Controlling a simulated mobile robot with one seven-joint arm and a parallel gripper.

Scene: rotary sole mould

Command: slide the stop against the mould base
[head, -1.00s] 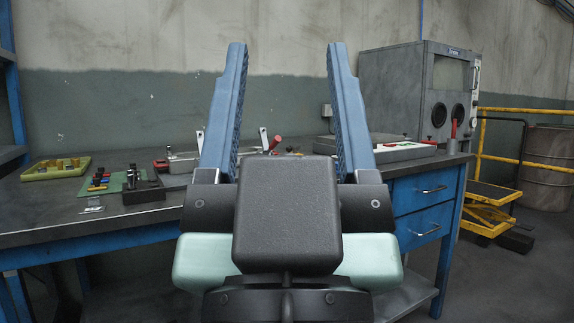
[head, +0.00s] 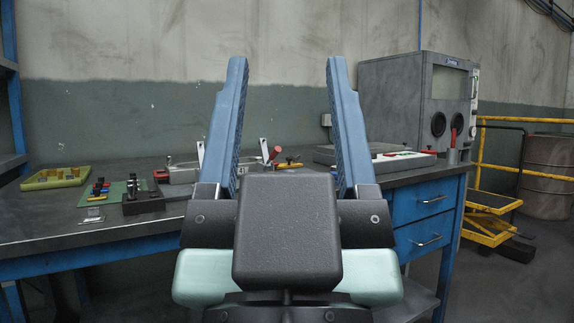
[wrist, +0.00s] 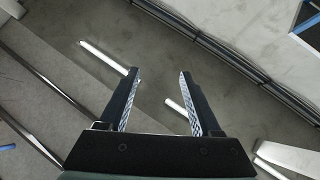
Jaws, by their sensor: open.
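My gripper (head: 287,62) stands upright in the middle of the head view, its two blue fingers wide apart and empty. In the wrist view my gripper (wrist: 160,75) also shows open with nothing between the fingers. Behind it on the bench is a low metal assembly (head: 180,174) with upright metal levers and red parts, partly hidden by the left finger. It may be the mould; its base and the stop cannot be told apart at this size. The gripper is not touching anything on the bench.
The blue-framed workbench (head: 85,229) carries a yellow-green tray (head: 30,184), a green mat (head: 115,187), a black block (head: 143,203) and a shallow grey case (head: 405,161). A grey blasting cabinet (head: 395,85) stands at the back right. Yellow railings (head: 510,170) are farther right.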

